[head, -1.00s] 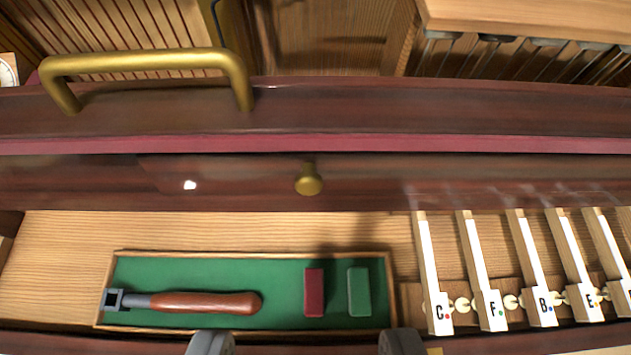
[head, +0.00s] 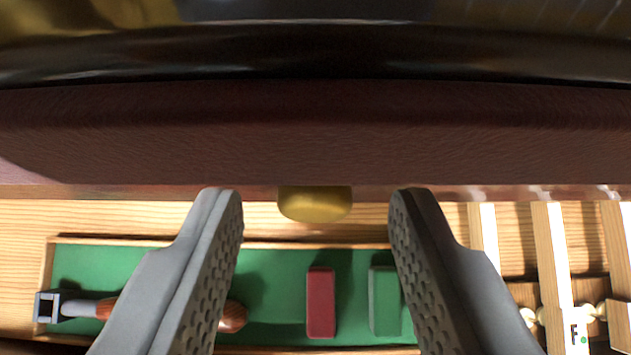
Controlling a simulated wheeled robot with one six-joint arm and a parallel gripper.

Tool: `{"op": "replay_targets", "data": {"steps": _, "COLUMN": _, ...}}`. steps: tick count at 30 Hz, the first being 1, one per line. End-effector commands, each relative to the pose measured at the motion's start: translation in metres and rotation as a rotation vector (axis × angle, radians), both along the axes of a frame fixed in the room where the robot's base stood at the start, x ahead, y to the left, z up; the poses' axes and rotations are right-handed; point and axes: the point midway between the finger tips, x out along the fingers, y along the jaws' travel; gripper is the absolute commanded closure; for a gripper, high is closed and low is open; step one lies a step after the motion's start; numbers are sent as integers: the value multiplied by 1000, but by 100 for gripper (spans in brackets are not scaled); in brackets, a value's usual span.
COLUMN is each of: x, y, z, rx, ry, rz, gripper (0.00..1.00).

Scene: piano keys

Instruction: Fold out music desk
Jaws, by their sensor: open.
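The music desk is a dark reddish-brown wooden panel (head: 300,135) that spans the whole width in the head view. A brass knob (head: 315,205) shows below the panel's lower edge, its upper part hidden by that edge. My gripper (head: 315,205) is open, with one finger on each side of the knob in the picture. The fingers look apart from the knob, and nothing is held. How far the fingertips are from the knob in depth I cannot tell.
Below lies a green-lined tray (head: 275,290) with a wooden-handled tool (head: 232,317), a red block (head: 320,303) and a green block (head: 384,300). White-topped keys (head: 552,265) stand at the right. A dark glossy edge (head: 300,52) crosses the top.

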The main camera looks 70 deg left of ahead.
Motion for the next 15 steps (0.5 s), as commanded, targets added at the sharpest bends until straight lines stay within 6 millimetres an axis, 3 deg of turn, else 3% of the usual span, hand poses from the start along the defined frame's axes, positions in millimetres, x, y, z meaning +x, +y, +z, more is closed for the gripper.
{"op": "replay_targets", "data": {"steps": 10, "x": 1, "y": 2, "z": -2, "rx": 0, "ry": 0, "rz": 0, "gripper": 60}}
{"op": "replay_targets", "data": {"steps": 15, "x": 1, "y": 2, "z": -2, "rx": 0, "ry": 0, "rz": 0, "gripper": 93}}
